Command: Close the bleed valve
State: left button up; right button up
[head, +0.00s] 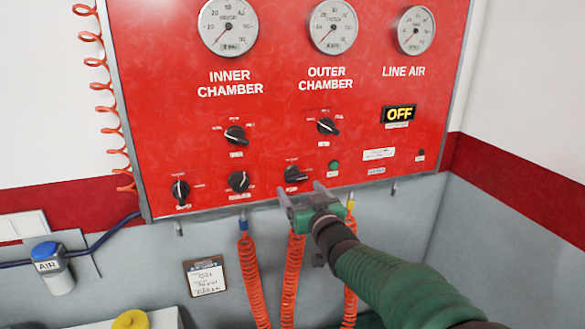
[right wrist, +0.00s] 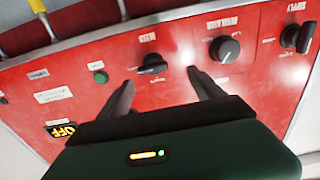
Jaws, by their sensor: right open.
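The bleed valve is a black knob (head: 296,174) low on the red panel. In the right wrist view the bleed knob (right wrist: 152,64) sits under a label reading BLEED, its grip lying roughly sideways in the picture. My right gripper (head: 301,190) is open and empty, its fingertips just below the knob in the head view. In the right wrist view my gripper's fingertips (right wrist: 160,78) point toward the panel with the knob just beyond the gap between them. I see no contact with the knob. My left gripper is not in view.
The regulator knob (head: 239,181) and supply knob (head: 180,191) are left of the bleed knob. A green button (head: 334,165) is close on its right. Orange coiled hoses (head: 292,275) hang below the panel near my right arm. A clipboard (head: 205,276) hangs on the wall.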

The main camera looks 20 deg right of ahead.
aim_at(298, 179)
jog(key=w+p, duration=0.1)
jog(key=w, duration=0.1)
jog(key=w+d+p, duration=0.1)
jog(key=w, duration=0.1)
jog(key=w+p, duration=0.1)
jog(key=w, duration=0.1)
jog(key=shift+d+r, duration=0.15)
jog(key=shift+d, duration=0.2)
jog(key=shift+w+d+f, duration=0.25)
jog(key=shift+w+d, duration=0.05)
jog(key=shift+w, duration=0.05)
jog(key=shift+a, duration=0.35)
jog(key=shift+c, duration=0.3)
jog(key=shift+s+a+r, duration=0.1)
jog(key=shift+a+r, duration=0.05)
jog(key=shift+a, duration=0.3)
jog(key=c, duration=0.5)
jog(key=shift+a, duration=0.1)
jog(key=shift+c, duration=2.4)
jog(key=shift+d, duration=0.45)
jog(key=c, duration=0.3)
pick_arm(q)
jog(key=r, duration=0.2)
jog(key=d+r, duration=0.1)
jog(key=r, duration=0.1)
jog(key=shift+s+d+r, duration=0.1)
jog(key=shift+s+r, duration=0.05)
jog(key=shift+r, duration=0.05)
pick_arm(e)
jog(key=shift+c, duration=0.2)
